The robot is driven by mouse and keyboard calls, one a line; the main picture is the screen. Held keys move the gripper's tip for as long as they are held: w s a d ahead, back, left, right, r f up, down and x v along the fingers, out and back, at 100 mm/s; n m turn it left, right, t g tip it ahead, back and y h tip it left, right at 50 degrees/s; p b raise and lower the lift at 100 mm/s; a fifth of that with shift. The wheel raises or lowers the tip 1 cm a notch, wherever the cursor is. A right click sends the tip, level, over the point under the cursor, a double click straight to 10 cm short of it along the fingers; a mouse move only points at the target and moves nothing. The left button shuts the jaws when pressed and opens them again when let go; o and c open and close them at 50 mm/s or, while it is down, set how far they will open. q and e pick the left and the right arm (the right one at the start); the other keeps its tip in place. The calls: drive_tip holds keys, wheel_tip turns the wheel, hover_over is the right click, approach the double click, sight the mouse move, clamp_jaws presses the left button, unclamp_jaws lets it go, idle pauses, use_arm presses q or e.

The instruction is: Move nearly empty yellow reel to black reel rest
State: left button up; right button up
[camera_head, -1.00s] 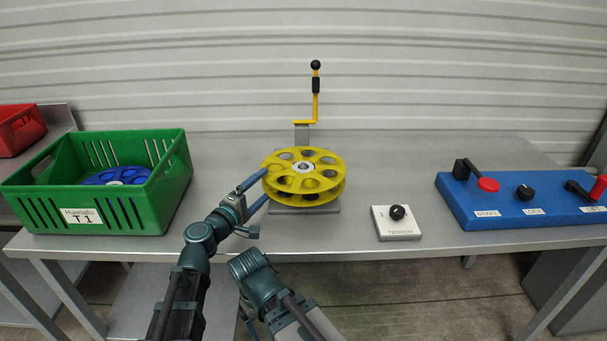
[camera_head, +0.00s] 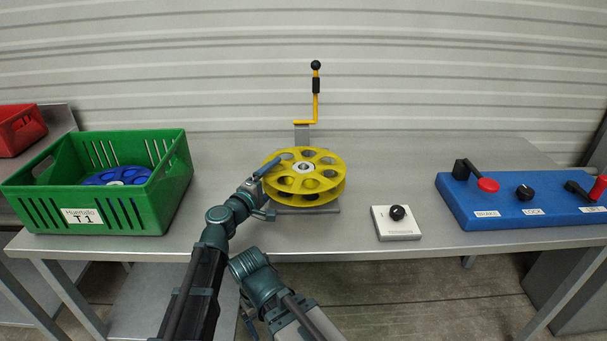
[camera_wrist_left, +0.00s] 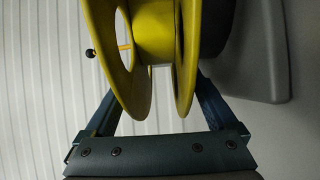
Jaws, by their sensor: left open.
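The yellow reel (camera_head: 328,163) lies flat on a grey stand (camera_head: 333,208) at the middle of the table, with no net visible on it. In the left wrist view the yellow reel (camera_wrist_left: 186,50) shows its two flanges and hub between my fingers. My left gripper (camera_head: 264,182) is open at the reel's left edge, one finger on each side of the rim; it also shows in the left wrist view (camera_wrist_left: 160,95). I cannot tell whether the fingers touch the reel. I cannot make out a black reel rest.
A green crate (camera_head: 180,180) holding a blue reel (camera_head: 115,176) stands at the left. A yellow crank (camera_head: 315,105) with black knob rises behind the stand. A white tension dial (camera_head: 397,222) and a blue control panel (camera_head: 535,200) are at the right. The table between them is clear.

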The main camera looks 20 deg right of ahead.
use_arm(q)
clamp_jaws()
drive_tip(key=shift+r, duration=0.1)
idle(0.5)
wheel_tip(320, 180, up, 10)
drive_tip(key=p, duration=1)
drive_tip(key=shift+r, duration=0.1)
